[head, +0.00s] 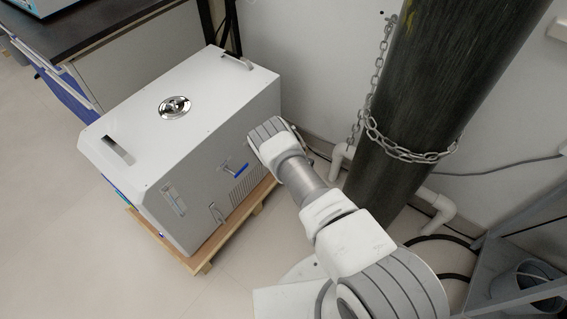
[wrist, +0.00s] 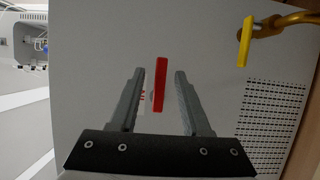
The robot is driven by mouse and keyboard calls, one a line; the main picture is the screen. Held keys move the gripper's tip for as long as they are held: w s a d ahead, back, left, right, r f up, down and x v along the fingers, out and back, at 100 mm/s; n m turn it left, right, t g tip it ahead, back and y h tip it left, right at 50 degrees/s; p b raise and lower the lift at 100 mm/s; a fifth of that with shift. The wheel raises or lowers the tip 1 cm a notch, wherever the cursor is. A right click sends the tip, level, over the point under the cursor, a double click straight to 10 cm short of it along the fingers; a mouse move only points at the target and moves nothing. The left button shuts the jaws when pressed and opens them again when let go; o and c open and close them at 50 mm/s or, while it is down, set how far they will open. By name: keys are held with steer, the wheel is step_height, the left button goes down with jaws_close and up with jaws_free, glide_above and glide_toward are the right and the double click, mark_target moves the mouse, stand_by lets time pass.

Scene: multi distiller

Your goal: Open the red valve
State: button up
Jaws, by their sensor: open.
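The red valve (wrist: 161,86) shows in the wrist view as a narrow upright red lever against the grey side panel (wrist: 95,50). My gripper (wrist: 159,73) is open, with one finger to the left of the lever and one to the right. The lever lines up with the gap, and neither finger appears to touch it. I cannot tell how deep it sits between the fingers. In the head view my arm reaches to the side of the white box unit (head: 140,130); my fingers and the red lever are hidden there.
A yellow lever (wrist: 245,42) on a yellow pipe (wrist: 290,22) is at the upper right in the wrist view, beside a vent grille (wrist: 270,105). In the head view a blue lever (head: 241,169) is on the box. A chained dark cylinder (head: 440,90) stands right of my arm.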

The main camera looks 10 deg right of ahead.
steer(key=p+v, duration=0.8)
steer(key=v, duration=0.8)
steer(key=shift+r, duration=0.15)
